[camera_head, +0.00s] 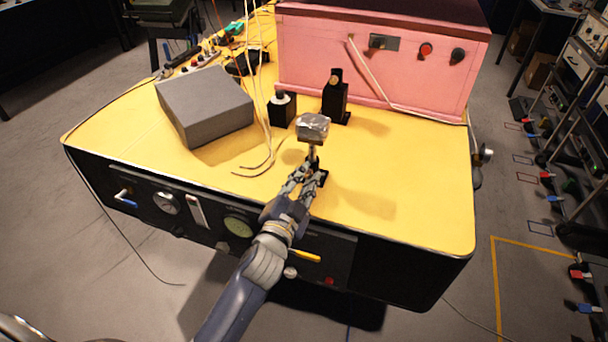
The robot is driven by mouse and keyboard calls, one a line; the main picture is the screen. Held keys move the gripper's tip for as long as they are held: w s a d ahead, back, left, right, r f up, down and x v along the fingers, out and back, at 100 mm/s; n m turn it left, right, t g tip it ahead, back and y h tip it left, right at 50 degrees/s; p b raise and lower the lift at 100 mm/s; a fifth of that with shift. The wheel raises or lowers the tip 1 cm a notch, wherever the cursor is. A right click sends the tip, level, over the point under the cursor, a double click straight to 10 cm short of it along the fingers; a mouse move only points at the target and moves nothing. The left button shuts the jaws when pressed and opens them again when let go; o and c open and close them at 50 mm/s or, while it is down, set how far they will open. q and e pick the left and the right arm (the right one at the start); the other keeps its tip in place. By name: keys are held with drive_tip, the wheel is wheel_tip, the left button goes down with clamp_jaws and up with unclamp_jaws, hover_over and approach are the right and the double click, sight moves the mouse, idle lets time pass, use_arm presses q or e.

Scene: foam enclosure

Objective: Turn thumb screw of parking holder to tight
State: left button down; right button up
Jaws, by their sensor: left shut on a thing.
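The parking holder (314,151) looks to be the small upright post on a black foot near the front of the yellow table. A shiny silver block (313,126) sits at its top. My left gripper (311,171) reaches in from the front. Its fingers are closed at the lower part of the post, on what appears to be the thumb screw. The fingers hide the screw, so its turn cannot be made out. My right gripper is not in view.
A grey block (204,104) lies left on the yellow table (400,190). Two black fixtures (282,108) (335,97) stand behind the holder, before a pink foam enclosure (375,60). Loose pale wires (268,150) hang to the left. The table's right side is clear.

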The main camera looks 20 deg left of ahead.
use_arm(q)
drive_tip(key=m+p, duration=0.1)
drive_tip(key=m, duration=0.4)
drive_tip(key=shift+m, duration=0.3)
drive_tip(key=m+p, duration=0.1)
drive_tip(key=m, duration=0.4)
drive_tip(key=shift+d+m, duration=0.1)
drive_tip(key=shift+m, duration=0.3)
drive_tip(key=shift+f, duration=0.1)
drive_tip(key=c, duration=1.4)
unclamp_jaws()
drive_tip(key=shift+s, duration=0.1)
drive_tip(key=s, duration=1.2)
drive_tip(key=shift+a, duration=0.2)
